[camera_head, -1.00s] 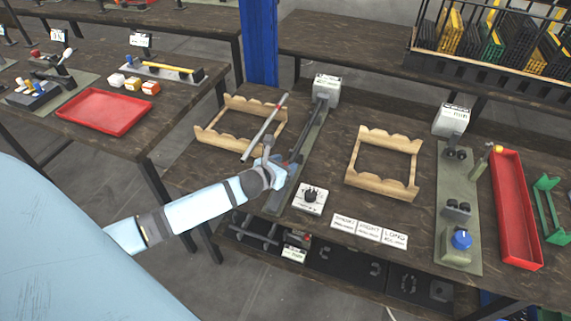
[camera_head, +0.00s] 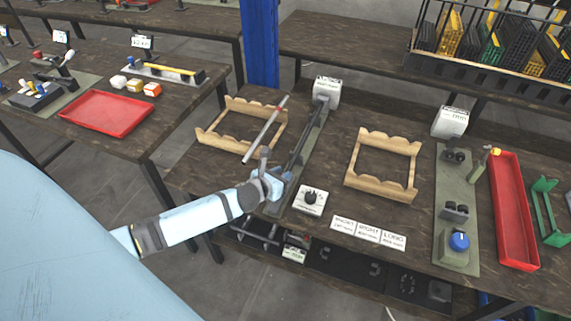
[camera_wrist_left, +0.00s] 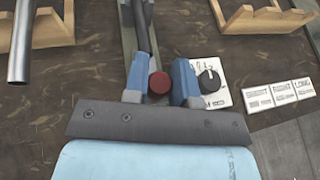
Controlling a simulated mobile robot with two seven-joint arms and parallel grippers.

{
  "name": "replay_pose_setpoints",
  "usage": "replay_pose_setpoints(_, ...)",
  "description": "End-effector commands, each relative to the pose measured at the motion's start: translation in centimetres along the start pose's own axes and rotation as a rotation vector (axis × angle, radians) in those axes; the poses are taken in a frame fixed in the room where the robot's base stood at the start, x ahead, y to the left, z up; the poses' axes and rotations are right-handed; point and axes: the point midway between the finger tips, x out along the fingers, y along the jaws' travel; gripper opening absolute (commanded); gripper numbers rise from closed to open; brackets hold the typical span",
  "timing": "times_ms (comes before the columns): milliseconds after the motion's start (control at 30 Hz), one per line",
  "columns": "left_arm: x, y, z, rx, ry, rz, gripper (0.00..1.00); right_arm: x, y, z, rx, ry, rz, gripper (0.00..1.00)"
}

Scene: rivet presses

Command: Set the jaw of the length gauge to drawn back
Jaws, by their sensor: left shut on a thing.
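The length gauge (camera_head: 281,206) is a long grey-green plate with a dark rod (camera_head: 303,140) along it and a white display box (camera_head: 326,92) at its far end. My left gripper (camera_head: 279,182) is low over the gauge's near part. In the left wrist view a round red knob (camera_wrist_left: 158,83) sits between its two blue fingers, at the near end of the dark rod (camera_wrist_left: 142,28). My left gripper (camera_wrist_left: 160,85) is shut on this knob. The fingers and wrist hide part of the jaw and plate. My right gripper is not in view.
A silver tube (camera_head: 266,128) lies across a wooden cradle (camera_head: 208,138) left of the gauge. A black dial on a white plate (camera_head: 310,200) stands close to the right. Label cards (camera_head: 368,232) and a second wooden cradle (camera_head: 382,186) are further right.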

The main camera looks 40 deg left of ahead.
Motion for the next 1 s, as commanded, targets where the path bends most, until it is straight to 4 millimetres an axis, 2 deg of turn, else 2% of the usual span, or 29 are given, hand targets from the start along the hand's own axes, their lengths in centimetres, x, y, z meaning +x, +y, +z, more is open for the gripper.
replay_pose_setpoints(33, -1.2, -0.3, -0.4, 0.001, 0.007, -0.001, 0.00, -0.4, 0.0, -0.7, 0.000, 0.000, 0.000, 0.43)
replay_pose_setpoints(167, -2.6, -0.8, -1.1, 0.000, 0.005, 0.000, 0.00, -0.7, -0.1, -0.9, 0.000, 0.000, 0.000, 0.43)
replay_pose_setpoints(467, -2.8, -0.9, -1.4, -0.002, 0.004, -0.002, 0.00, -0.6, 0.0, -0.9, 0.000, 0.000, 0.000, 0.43)
replay_pose_setpoints(500, -2.8, -0.9, -1.4, -0.002, 0.005, -0.002, 0.27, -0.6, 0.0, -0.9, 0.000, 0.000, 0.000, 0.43)
replay_pose_setpoints(600, -2.8, -0.9, -1.3, -0.002, 0.004, -0.002, 0.50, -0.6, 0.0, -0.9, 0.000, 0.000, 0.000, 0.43)
replay_pose_setpoints(867, -2.8, -0.8, -1.2, -0.001, 0.002, -0.001, 0.50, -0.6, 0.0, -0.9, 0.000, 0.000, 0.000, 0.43)
replay_pose_setpoints(1000, -3.5, -0.8, -1.2, 0.001, 0.002, -0.001, 0.50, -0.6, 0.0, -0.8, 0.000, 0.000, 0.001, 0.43)
